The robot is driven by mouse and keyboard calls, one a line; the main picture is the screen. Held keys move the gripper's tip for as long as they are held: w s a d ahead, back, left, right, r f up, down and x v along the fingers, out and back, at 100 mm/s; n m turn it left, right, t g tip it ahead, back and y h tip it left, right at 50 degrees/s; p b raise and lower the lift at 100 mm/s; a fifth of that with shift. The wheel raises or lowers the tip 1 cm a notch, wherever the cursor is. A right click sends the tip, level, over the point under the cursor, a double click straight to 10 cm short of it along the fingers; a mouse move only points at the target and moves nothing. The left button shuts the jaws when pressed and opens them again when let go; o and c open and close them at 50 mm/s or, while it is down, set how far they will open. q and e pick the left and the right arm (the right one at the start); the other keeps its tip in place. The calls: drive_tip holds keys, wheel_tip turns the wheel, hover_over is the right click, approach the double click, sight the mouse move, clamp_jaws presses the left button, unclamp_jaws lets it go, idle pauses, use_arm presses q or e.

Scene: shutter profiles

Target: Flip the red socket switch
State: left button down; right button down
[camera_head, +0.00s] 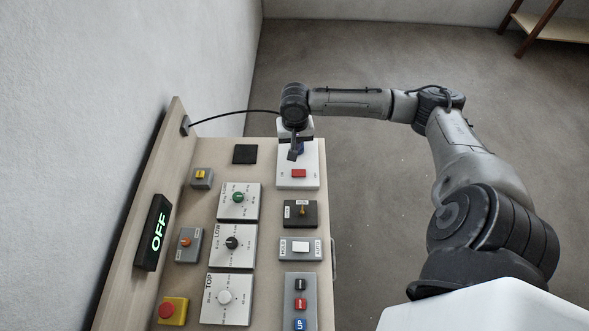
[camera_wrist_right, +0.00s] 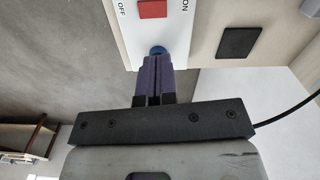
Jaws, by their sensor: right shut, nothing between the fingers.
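The red socket switch (camera_head: 298,173) sits on a white socket panel (camera_head: 284,182) at the far right of the console. In the right wrist view the red switch (camera_wrist_right: 152,9) is at the top edge, with "OFF" printed to its left and "ON" to its right. My right gripper (camera_head: 294,155) is over the far part of the panel, just beyond the switch. My left gripper is not in view.
A black cable (camera_head: 235,114) runs from the console's back board toward my right wrist. A black square (camera_head: 245,154) lies left of the panel. Several knobs, switches and buttons fill the near console, with an "OFF" display (camera_head: 153,233) on the left. Open floor lies to the right.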

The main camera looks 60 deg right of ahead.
sight(295, 174)
drive_tip(key=shift+m, duration=0.7)
wheel_tip(295, 174, down, 14)
drive_tip(key=shift+r+b, duration=0.1)
drive_tip(key=shift+b, duration=0.45)
idle(0.3)
